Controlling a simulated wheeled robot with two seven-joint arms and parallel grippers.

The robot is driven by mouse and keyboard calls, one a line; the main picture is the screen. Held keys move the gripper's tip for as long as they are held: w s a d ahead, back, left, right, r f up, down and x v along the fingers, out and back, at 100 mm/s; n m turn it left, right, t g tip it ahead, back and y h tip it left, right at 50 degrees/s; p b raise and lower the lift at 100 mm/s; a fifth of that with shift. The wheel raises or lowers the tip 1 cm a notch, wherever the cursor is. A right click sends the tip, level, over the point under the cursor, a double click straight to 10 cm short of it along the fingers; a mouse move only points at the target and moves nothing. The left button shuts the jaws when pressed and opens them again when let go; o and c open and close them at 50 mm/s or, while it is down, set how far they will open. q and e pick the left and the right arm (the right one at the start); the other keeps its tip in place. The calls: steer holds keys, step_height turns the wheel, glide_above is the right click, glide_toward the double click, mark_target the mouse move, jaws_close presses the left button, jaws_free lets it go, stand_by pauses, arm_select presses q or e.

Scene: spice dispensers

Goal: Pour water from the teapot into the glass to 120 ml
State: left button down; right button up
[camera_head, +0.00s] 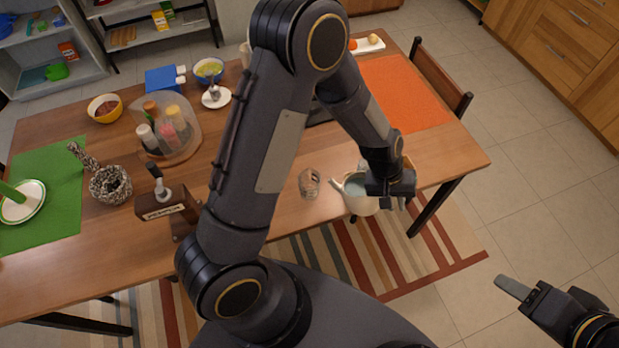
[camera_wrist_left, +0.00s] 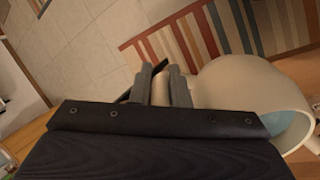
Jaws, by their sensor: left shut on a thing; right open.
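The cream teapot (camera_head: 356,204) is at the table's front edge, its spout pointing left toward the glass. My left gripper (camera_head: 392,200) is shut on the teapot's handle on its right side. In the left wrist view the handle sits between the fingers (camera_wrist_left: 164,88), and the teapot body (camera_wrist_left: 235,85) is beside them, with bluish water visible in its open top. The clear glass (camera_head: 309,184) is upright on the table left of the spout, apart from it. Its water level cannot be told. My right gripper (camera_head: 550,292) is open and empty over the floor at lower right.
A round rack of spice bottles (camera_head: 165,128), a wooden dispenser (camera_head: 165,212) and a patterned pot (camera_head: 110,185) stand on the table's left. An orange mat (camera_head: 405,92) lies at back right. A chair (camera_head: 440,75) is at the right edge. My left arm hides the table's middle.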

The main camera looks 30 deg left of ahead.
arm_select(q)
steer(key=shift+a+r+b, duration=0.15)
steer(key=shift+a+b, duration=0.05)
steer(key=shift+b, duration=0.15)
steer(key=shift+a+r+h+b, duration=0.15)
steer(key=shift+a+h+b, duration=0.15)
steer(key=shift+h+b, duration=0.2)
steer(key=shift+a+r+b, duration=0.15)
steer(key=shift+b, duration=0.15)
steer(key=shift+s+a+r+h+b, duration=0.1)
steer(key=shift+a+r+h+b, duration=0.8)
steer(key=shift+a+r, duration=0.15)
stand_by(2.0)
